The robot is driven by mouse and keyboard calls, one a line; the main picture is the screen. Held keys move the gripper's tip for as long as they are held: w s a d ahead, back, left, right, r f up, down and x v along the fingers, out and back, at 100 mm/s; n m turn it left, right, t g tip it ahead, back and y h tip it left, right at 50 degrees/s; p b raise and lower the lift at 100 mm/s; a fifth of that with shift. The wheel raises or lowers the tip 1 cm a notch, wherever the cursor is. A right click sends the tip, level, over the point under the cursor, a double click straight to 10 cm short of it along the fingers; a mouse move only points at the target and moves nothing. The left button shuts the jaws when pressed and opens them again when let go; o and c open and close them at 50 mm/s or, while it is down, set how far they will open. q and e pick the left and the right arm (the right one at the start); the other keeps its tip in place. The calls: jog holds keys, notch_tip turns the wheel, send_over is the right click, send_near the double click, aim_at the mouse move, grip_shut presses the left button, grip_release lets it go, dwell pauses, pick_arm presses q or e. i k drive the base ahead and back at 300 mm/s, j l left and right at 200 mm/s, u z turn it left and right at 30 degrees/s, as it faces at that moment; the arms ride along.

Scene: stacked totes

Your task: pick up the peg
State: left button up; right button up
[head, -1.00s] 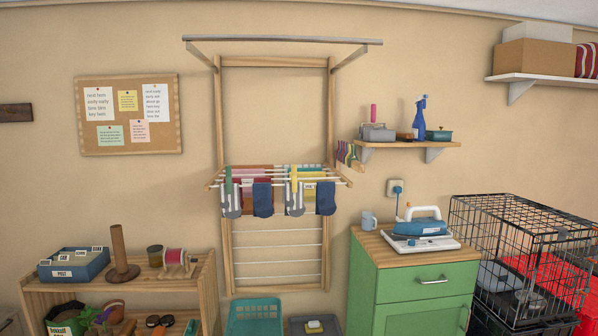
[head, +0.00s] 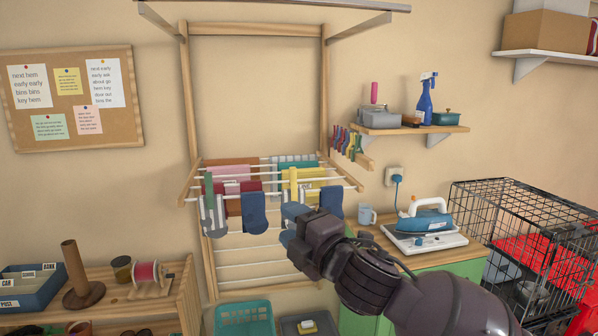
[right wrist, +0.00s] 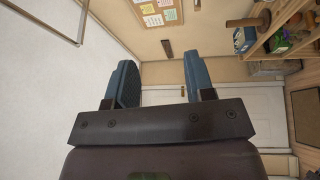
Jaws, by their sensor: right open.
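Several small coloured pegs (head: 346,143) are clipped in a row on a wooden strip below the wall shelf. Which one is the task's peg I cannot tell. My right gripper (head: 288,226) is in front of the rack's right half, covering part of a grey sock. It is open and empty; its blue fingers show apart in the right wrist view (right wrist: 158,75), with no peg between them. My left gripper is out of view.
Cloths and socks (head: 254,211) hang on the rack. The green cabinet (head: 467,270) with an iron (head: 424,222) and mug (head: 367,215) is at right, beside a wire crate (head: 520,220). A low shelf (head: 170,300) stands at left; a teal basket (head: 245,317) sits below.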

aim_at(293, 185)
jog(key=i+j+z, duration=0.3)
jog(key=i+j, duration=0.3)
jog(key=i, duration=0.6)
jog(key=l+u, duration=0.05)
